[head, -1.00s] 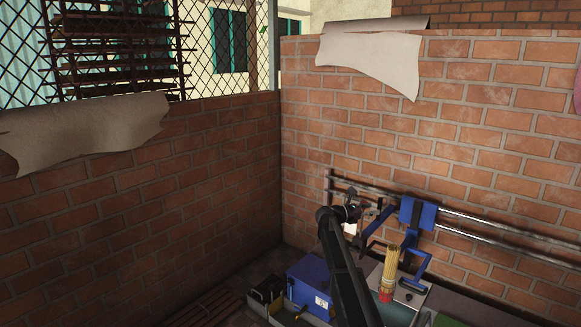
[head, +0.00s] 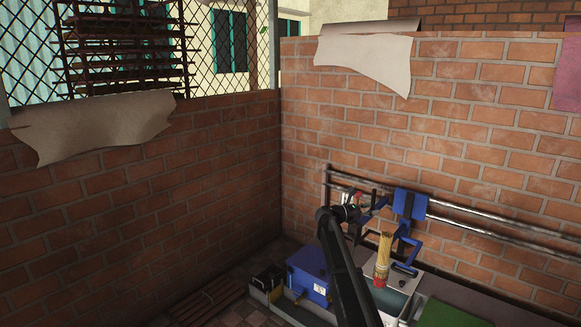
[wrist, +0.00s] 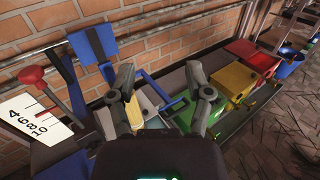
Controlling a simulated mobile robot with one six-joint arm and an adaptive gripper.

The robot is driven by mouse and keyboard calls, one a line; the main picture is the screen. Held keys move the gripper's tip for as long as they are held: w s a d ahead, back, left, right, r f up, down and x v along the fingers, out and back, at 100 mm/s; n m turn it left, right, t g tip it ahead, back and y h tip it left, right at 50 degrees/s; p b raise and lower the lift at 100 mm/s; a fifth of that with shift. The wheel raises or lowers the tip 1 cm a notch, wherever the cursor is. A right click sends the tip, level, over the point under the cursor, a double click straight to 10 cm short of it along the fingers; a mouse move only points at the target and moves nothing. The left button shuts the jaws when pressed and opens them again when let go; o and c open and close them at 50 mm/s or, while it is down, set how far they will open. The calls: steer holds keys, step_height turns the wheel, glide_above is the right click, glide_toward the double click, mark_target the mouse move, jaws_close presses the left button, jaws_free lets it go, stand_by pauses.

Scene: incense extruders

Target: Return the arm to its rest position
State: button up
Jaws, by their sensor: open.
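My gripper (wrist: 165,82) is open in the wrist view, with its two dark fingers spread apart. I see nothing held between them. In the head view my dark arm reaches up in front of the workbench, and its wrist end is near the blue extruder bracket (head: 410,205). The bracket's blue panel also shows in the wrist view (wrist: 93,45), beyond the left finger. A bundle of incense sticks (head: 384,254) stands upright on the bench, right of my arm. In the wrist view a pale yellow part of it shows behind the left finger.
A blue box (head: 308,272) stands left of my arm. In the wrist view a red-knobbed lever (wrist: 33,78) and a white number card (wrist: 27,122) are at left. Green, yellow (wrist: 231,78) and red units line the right side. Brick walls close the corner behind.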

steer(key=s+a+f+m+g+y+b, duration=0.15)
steer(key=s+f+m+y+b, duration=0.35)
steer(key=s+f, duration=0.55)
steer(key=s+f+m+g+y, duration=0.25)
steer(key=s+f+m, duration=0.45)
steer(key=s, duration=0.6)
steer(key=s+a+f+m+y+b, duration=0.2)
steer(key=s+a+f+m+y, duration=0.15)
steer(key=s, duration=0.35)
steer(key=s+a+f+m+g+y+b, duration=0.1)
steer(key=s+a+f+m+y, duration=0.25)
steer(key=s, duration=0.35)
steer(key=s+a+f+m+y+b, duration=0.2)
steer(key=s+a+f+m+y, duration=0.15)
steer(key=s, duration=0.35)
step_height(320, 180, up, 32)
steer(key=n+p, duration=0.1)
steer(key=p, duration=3.1)
steer(key=shift+a+f+h, duration=0.15)
steer(key=shift+a+h, duration=0.2)
steer(key=shift+h, duration=0.05)
steer(key=shift+w, duration=0.1)
